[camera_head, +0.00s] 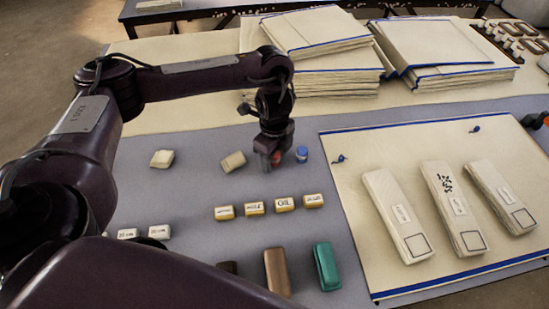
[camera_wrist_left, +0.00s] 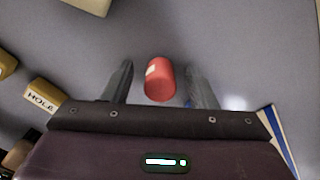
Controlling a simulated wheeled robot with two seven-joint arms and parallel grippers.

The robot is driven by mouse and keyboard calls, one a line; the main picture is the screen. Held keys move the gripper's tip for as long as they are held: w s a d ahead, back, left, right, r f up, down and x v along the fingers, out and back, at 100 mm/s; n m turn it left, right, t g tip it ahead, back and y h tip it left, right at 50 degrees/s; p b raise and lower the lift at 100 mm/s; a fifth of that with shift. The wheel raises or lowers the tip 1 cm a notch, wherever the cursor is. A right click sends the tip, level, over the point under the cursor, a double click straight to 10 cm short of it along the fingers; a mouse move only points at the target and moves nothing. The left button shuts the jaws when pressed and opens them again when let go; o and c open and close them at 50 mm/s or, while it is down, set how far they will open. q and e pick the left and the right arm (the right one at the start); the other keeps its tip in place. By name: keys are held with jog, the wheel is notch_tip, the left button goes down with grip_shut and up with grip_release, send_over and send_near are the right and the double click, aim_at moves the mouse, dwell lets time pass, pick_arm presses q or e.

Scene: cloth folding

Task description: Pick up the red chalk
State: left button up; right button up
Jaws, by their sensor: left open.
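The red chalk (camera_wrist_left: 160,79) is a short red cylinder with a pale label patch, on the grey table top. In the left wrist view it lies between the two fingers of my left gripper (camera_wrist_left: 159,85), with a gap on each side. My left gripper is open and points down. In the head view the gripper (camera_head: 273,160) is over the chalk, and only a little red (camera_head: 277,157) shows by the fingertips. My right gripper is not in either view.
A blue cylinder (camera_head: 302,155) stands just right of the gripper. Several small labelled blocks (camera_head: 284,204) lie in front, with a brown block (camera_head: 277,272) and a green block (camera_head: 327,267) nearer. A cream board (camera_head: 350,200) with long white blocks is at right; stacked cloths (camera_head: 330,75) are behind.

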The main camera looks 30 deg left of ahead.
pick_arm(q)
jog(key=c, duration=1.1)
jog(key=shift+o, duration=0.2)
